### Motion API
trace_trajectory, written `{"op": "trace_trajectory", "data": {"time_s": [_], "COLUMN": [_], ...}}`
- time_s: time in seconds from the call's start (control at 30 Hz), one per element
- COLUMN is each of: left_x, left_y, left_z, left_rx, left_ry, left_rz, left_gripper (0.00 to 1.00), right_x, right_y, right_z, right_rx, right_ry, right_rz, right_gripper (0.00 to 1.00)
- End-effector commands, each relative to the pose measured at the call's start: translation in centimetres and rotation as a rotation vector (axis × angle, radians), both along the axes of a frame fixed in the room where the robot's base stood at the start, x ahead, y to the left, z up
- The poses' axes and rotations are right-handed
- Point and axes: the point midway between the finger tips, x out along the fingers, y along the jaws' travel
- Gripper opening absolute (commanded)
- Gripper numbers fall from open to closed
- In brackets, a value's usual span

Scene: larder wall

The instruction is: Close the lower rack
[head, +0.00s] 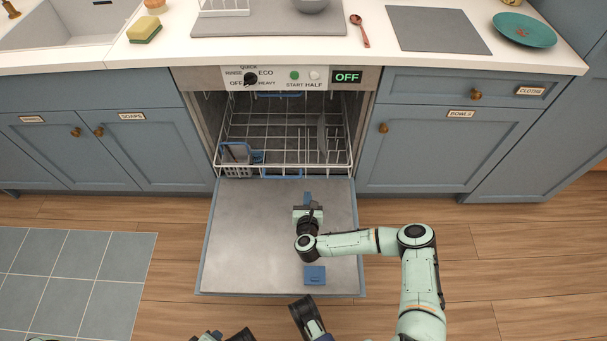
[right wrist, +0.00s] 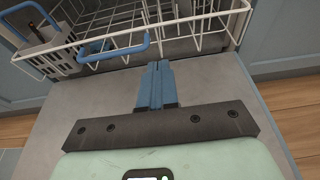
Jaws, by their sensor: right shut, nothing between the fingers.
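The lower rack (head: 290,165) is a white wire basket with a blue front handle (head: 281,177). Its front edge stands at the inner edge of the lowered dishwasher door (head: 250,235); a grey cutlery basket (head: 238,170) sits at its front left. My right gripper (head: 308,197) is above the door, just in front of the rack. In the right wrist view its blue fingers (right wrist: 157,66) are together and empty, to the right of the rack's blue handle (right wrist: 112,48). Contact with the rack cannot be told. I cannot make out my left gripper.
Another blue handle (head: 280,94) shows higher up inside the dishwasher. A blue dispenser lid (head: 314,275) lies on the door. The counter above holds a sponge (head: 145,29), spoon (head: 359,30) and teal plate (head: 524,29).

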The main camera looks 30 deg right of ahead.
Motion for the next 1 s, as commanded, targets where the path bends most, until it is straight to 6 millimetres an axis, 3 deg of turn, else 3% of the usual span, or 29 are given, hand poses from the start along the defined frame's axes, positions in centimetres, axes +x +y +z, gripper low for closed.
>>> {"op": "trace_trajectory", "data": {"time_s": [0.03, 0.3, 0.5, 0.7, 1.0], "left_x": [0.5, -4.3, -7.0, -8.4, -8.6], "left_y": [0.3, 0.8, 1.2, 1.4, 1.4], "left_z": [-0.7, -4.8, -6.7, -7.5, -7.5], "left_rx": [0.007, -0.003, -0.008, -0.012, -0.013], "left_ry": [-0.009, 0.150, 0.240, 0.286, 0.293], "left_rz": [0.006, 0.011, 0.018, 0.022, 0.022], "left_gripper": [0.43, 0.43, 0.43, 0.43, 0.43], "right_x": [0.8, 5.6, 8.4, 9.8, 10.0], "right_y": [-0.5, -3.4, -5.1, -6.0, -6.1], "right_z": [-0.5, -2.4, -2.6, -2.5, -2.4], "right_rx": [-0.002, -0.002, -0.001, -0.001, -0.001], "right_ry": [-0.001, 0.001, -0.001, 0.002, 0.002], "right_rz": [-0.001, 0.000, 0.001, 0.002, 0.003], "right_gripper": [0.00, 0.00, 0.00, 0.00, 0.00]}}
